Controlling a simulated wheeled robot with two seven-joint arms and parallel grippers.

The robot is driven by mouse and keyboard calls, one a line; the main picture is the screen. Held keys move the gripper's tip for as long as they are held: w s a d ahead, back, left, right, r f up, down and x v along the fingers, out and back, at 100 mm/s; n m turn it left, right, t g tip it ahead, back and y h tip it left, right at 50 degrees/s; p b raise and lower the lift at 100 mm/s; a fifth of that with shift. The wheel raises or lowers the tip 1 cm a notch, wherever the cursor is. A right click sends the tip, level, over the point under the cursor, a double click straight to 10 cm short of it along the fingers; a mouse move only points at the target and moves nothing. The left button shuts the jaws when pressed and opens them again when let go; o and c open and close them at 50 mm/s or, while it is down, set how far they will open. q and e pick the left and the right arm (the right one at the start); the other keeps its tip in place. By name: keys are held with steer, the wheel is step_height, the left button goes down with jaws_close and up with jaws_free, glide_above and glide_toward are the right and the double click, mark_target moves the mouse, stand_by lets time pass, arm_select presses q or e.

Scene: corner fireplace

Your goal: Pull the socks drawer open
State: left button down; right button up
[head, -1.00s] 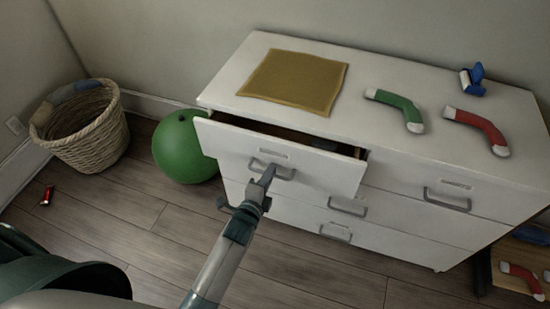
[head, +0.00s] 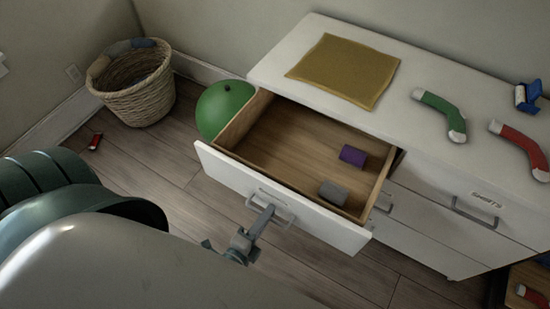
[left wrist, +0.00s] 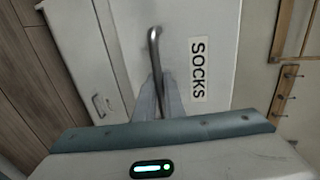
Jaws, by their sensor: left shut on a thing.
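The socks drawer (head: 285,196) is the upper left drawer of the white dresser (head: 298,56). It stands far out, with its wooden inside showing. A purple rolled item (head: 353,156) and a grey one (head: 333,193) lie in it. My left gripper (head: 266,216) is shut on the drawer's grey handle (head: 284,215). In the left wrist view the fingers (left wrist: 158,95) are closed around the handle bar (left wrist: 154,50), beside the label "SOCKS" (left wrist: 198,70). My right gripper is not in view.
A mustard cloth (head: 345,70), a green sock (head: 440,115), a red sock (head: 520,148) and a blue object (head: 527,97) lie on the dresser top. A green ball (head: 226,108) and a wicker basket (head: 133,88) stand to the left. A small red object (head: 95,141) lies on the floor.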

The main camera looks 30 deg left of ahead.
arm_select(q)
steer(key=shift+s, duration=0.5)
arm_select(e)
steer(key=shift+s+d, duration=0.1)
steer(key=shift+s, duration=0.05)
arm_select(q)
steer(key=c, duration=2.2)
jaws_free()
steer(key=shift+o, duration=0.2)
